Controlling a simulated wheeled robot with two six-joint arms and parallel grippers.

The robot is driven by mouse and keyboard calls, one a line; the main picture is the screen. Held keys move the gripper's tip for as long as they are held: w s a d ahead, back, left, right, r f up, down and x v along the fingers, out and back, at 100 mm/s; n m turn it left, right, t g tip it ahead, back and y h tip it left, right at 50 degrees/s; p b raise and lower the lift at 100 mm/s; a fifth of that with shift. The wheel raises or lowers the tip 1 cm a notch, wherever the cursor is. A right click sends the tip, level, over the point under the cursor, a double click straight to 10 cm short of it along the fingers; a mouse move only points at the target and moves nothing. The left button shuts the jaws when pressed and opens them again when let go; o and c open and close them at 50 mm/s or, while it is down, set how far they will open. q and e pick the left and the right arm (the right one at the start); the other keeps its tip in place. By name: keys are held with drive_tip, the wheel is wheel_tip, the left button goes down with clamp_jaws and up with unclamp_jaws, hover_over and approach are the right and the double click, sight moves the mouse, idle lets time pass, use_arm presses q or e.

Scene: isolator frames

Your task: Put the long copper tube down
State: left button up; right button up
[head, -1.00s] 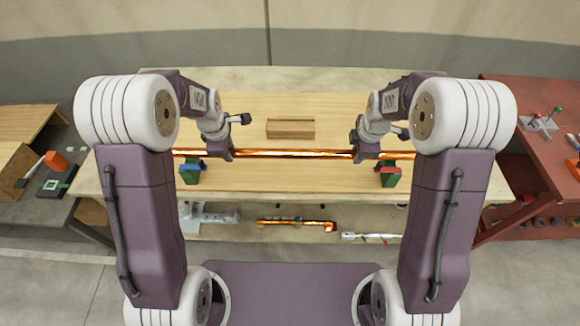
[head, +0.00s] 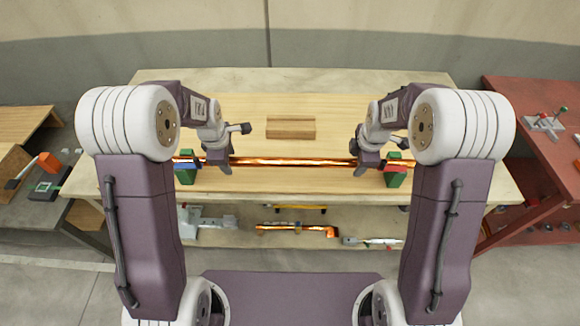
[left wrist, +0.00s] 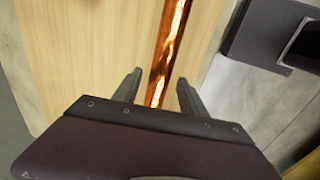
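The long copper tube (head: 290,161) runs left to right above the near part of the wooden worktop. It crosses a blue-and-green support (head: 185,176) on the left and a red-and-green support (head: 396,178) on the right, and looks level with their tops; contact is hard to tell. My left gripper (head: 223,164) is at the tube's left part. In the left wrist view its fingers (left wrist: 159,94) are open, one on each side of the tube (left wrist: 166,60), with gaps. My right gripper (head: 366,164) is at the tube's right part; its fingers' opening is not clear.
A wooden block (head: 290,128) lies on the worktop behind the tube. A lower shelf holds a short copper pipe (head: 297,229) and grey parts (head: 205,219). A red table (head: 540,150) stands right, a grey bench (head: 45,205) left. The worktop between the arms is mostly clear.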

use_arm(q)
drive_tip(key=o, duration=0.8)
drive_tip(key=v, duration=1.2)
use_arm(e)
drive_tip(key=o, duration=0.8)
drive_tip(key=shift+r, duration=0.1)
drive_tip(key=v, duration=1.1)
drive_tip(key=shift+r, duration=0.4)
drive_tip(key=shift+s, duration=0.1)
